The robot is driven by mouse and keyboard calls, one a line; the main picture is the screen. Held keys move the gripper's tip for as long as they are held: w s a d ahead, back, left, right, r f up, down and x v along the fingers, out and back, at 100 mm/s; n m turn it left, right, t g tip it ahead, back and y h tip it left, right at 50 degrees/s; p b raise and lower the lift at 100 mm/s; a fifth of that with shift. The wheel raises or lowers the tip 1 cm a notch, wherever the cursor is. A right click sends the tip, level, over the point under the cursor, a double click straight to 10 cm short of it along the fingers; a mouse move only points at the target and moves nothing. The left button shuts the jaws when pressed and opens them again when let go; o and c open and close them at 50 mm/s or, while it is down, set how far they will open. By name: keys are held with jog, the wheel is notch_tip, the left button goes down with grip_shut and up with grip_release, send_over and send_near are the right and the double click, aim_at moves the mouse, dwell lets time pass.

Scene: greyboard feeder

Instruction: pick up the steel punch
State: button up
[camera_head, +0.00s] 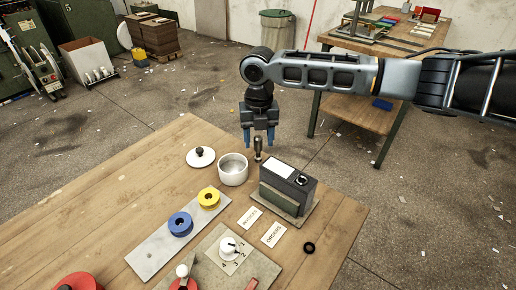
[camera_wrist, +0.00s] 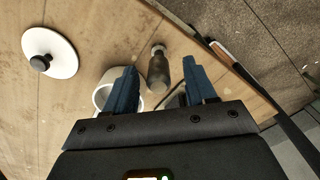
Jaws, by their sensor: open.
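The steel punch (camera_head: 258,150) is a small dark and metallic piece that appears upright on the wooden table, behind the black and grey box. In the wrist view the punch (camera_wrist: 158,70) shows between the two blue fingers, with gaps on both sides. My gripper (camera_head: 258,141) points down over it in the head view, fingers open and apart. The fingers partly overlap the punch's upper end in the head view. I cannot tell exactly how far down the fingertips reach along it.
A white cup (camera_head: 232,170) stands close left of the punch, and its lid (camera_head: 201,157) lies further left. The black and grey box (camera_head: 287,186) is close on the right. Blue (camera_head: 180,223) and yellow (camera_head: 209,198) rings sit on a grey plate. The table's far edge is near.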

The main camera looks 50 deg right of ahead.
jog(key=shift+f, duration=0.85)
grip_shut()
